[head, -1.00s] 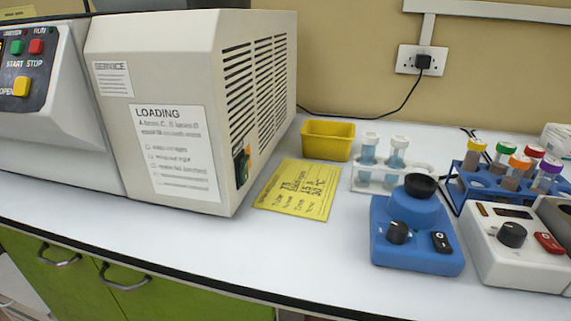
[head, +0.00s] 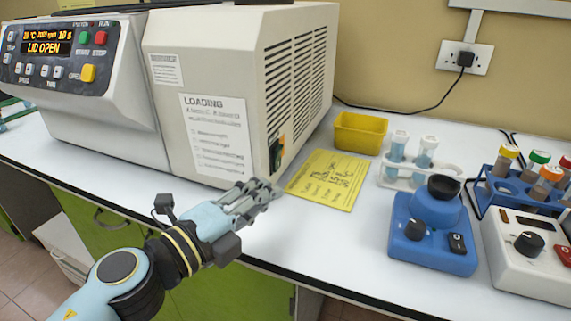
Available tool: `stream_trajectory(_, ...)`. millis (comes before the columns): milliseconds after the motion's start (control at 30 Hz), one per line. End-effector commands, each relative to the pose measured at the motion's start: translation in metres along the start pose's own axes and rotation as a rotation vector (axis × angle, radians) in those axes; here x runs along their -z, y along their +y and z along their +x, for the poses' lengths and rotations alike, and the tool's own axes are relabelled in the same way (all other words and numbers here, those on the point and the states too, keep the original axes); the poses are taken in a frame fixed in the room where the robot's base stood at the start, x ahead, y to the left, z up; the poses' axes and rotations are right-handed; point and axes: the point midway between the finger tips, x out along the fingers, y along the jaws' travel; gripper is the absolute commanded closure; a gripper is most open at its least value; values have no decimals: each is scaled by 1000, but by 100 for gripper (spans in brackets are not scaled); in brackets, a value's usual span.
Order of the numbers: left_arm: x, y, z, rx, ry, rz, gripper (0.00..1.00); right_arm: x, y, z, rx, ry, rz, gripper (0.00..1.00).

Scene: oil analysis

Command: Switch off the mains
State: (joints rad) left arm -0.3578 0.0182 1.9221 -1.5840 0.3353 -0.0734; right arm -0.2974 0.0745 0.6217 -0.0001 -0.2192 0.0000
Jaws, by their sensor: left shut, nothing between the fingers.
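The mains switch (head: 276,152) is a small dark and green piece with an orange patch, low on the vented right side of the big beige machine (head: 215,65). Its exact position, on or off, is too small to tell. The machine's display (head: 48,46) is lit and reads LID OPEN. My left gripper (head: 262,192) is shut and empty, just below and slightly left of the switch, over the bench near the machine's front corner. It looks apart from the switch. My right gripper is not in view.
A yellow note (head: 327,180) lies right of the machine. Behind it stands a yellow tray (head: 359,133). A blue mixer (head: 432,235), a white tube rack (head: 402,178), a blue tube rack (head: 520,191) and a white device (head: 530,255) fill the right. The bench front is clear.

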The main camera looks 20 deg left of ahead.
Motion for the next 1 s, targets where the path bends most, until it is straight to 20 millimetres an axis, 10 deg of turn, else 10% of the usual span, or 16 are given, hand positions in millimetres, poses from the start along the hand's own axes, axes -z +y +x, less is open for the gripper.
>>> stream_trajectory(533,6,2,11,-7,28,22,100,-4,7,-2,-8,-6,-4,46)
stream_trajectory(1000,9,3,104,-6,28,20,100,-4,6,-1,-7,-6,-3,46)
